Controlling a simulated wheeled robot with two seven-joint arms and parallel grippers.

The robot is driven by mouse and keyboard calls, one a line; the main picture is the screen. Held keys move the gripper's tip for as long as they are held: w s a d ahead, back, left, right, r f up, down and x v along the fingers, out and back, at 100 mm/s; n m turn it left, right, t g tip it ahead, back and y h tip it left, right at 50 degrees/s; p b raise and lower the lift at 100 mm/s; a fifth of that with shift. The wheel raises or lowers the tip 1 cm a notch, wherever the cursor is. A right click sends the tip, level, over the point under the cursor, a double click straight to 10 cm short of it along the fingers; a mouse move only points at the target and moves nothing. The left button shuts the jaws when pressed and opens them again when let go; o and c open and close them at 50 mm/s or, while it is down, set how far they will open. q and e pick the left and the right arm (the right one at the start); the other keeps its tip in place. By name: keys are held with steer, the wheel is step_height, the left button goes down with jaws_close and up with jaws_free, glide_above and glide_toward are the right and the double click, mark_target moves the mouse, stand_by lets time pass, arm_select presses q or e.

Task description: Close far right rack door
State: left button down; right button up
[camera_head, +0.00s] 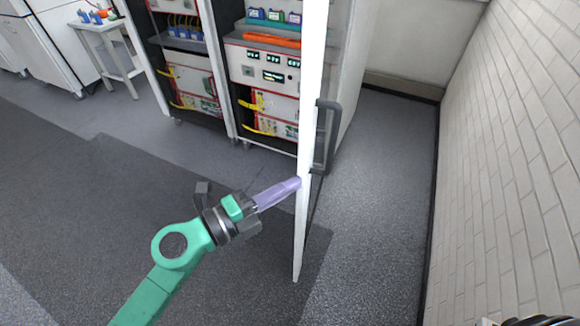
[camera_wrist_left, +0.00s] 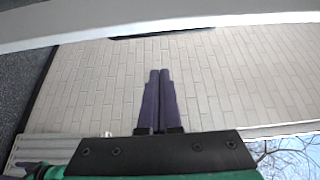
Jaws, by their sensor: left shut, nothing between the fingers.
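The far right rack door (camera_head: 312,85) stands open and shows nearly edge-on as a tall white strip in the head view. Its dark handle (camera_head: 327,135) is on the right side of the strip. My left gripper (camera_head: 297,184) has purple fingers pressed together with nothing between them. The fingertips meet the left side of the door in the picture, below the handle; I cannot tell whether they touch. In the left wrist view the shut fingers (camera_wrist_left: 160,75) point toward a pale brick wall, with a white bar across the top.
The open rack (camera_head: 265,70) behind the door holds instruments and yellow cables. Another rack (camera_head: 190,75) stands to its left. A brick wall (camera_head: 510,170) runs along the right. The grey floor (camera_head: 385,200) between door and wall is clear. A white side table (camera_head: 100,27) stands at far left.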

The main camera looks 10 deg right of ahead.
mark_target(304, 163)
arm_select(q)
steer(key=p+x, duration=0.3)
steer(key=x, duration=0.6)
steer(key=a, duration=0.1)
steer(key=w+a, duration=0.1)
steer(key=a, duration=0.2)
steer(key=shift+w, duration=0.4)
steer(key=shift+d, duration=0.1)
arm_select(e)
steer(key=r, duration=0.1)
steer(key=w+r, duration=0.1)
steer(key=r, duration=0.1)
steer(key=shift+r, duration=0.15)
steer(key=shift+d, duration=0.15)
